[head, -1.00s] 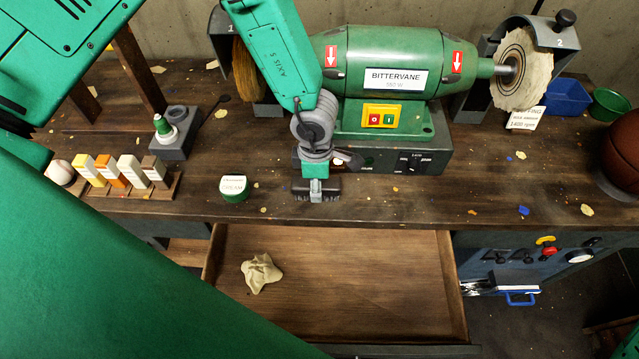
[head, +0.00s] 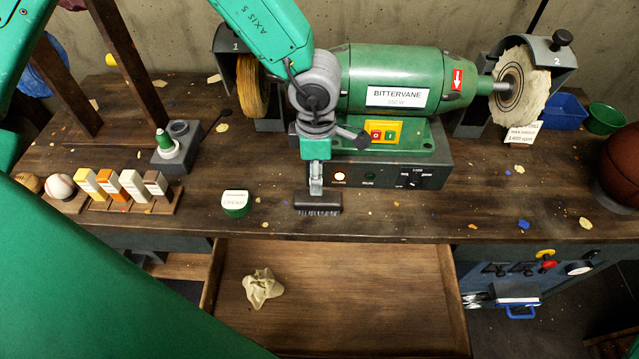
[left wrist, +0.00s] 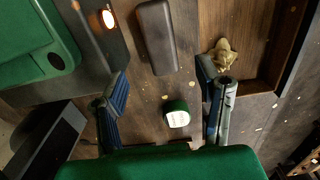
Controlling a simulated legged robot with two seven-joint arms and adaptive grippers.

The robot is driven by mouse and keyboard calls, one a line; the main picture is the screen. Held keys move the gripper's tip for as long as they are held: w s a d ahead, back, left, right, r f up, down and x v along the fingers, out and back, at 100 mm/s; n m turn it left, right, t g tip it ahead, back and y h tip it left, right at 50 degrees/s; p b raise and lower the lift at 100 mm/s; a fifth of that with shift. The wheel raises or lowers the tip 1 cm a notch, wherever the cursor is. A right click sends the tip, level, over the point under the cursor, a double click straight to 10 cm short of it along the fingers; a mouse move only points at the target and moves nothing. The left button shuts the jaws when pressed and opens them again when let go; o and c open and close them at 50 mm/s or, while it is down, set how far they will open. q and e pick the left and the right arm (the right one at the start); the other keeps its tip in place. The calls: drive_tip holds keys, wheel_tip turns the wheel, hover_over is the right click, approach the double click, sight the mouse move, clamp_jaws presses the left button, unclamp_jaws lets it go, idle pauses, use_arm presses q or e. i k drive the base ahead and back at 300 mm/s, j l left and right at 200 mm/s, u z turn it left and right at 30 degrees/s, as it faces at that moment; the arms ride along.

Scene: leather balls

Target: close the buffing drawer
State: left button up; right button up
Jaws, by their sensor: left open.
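The buffing drawer (head: 455,295) stands pulled out below the bench top, its wooden inside facing up. A crumpled pale cloth (head: 262,288) lies in its left part. The left wrist view shows the drawer's corner (left wrist: 270,85) and the cloth (left wrist: 223,55) at the right. My left gripper (head: 316,186) is above the bench beside the brush, behind the drawer and apart from it. In the left wrist view its two fingers (left wrist: 162,72) are spread with nothing held between them. The drawer's front is cut off at the bottom of the head view. My right gripper is not in view.
A dark brush (head: 318,204) and a green cream tin (head: 236,204) lie near the bench's front edge. The green grinder (head: 395,80) stands behind. A rack of coloured bars (head: 125,190) and balls are at the left. Tools and a blue-handled item (head: 520,303) are right of the drawer.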

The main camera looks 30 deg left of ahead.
sight(338, 301)
drive_tip(key=k, duration=1)
